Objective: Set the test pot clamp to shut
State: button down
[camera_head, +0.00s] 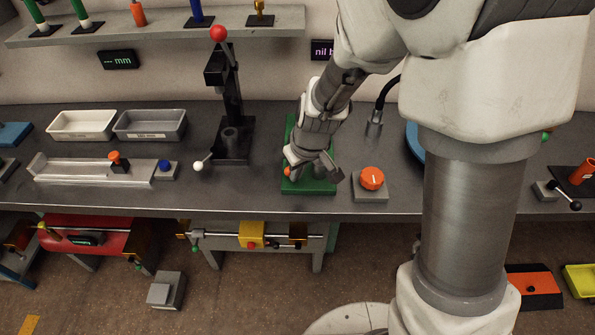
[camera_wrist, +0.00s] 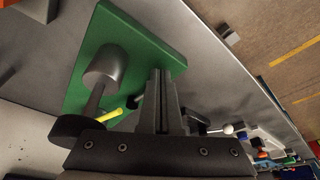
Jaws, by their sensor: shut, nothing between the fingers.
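A green base plate (camera_head: 312,187) lies on the bench and is partly hidden by my arm; it probably belongs to the test pot. In the wrist view the green plate (camera_wrist: 120,40) carries a grey cylinder (camera_wrist: 104,66) with a dark rod and black disc (camera_wrist: 76,130). A yellow bar (camera_wrist: 113,117) shows beside the rod; I cannot tell whether it is the clamp lever or how the clamp stands. My gripper (camera_wrist: 160,75) is shut and empty, its fingers over the plate beside the grey cylinder. Whether it touches anything is unclear.
An orange knob on a grey box (camera_head: 371,179) stands right of the plate. A black press with a red ball (camera_head: 218,33) and a white-tipped lever (camera_head: 198,166) stands left. Trays (camera_head: 82,125) lie further left. The bench's front edge is close to the plate.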

jog(key=shift+a+r, duration=0.1)
jog(key=shift+a, duration=0.05)
jog(key=shift+a+m+p, duration=0.2)
jog(key=shift+m+p, duration=0.2)
jog(key=shift+p, duration=0.25)
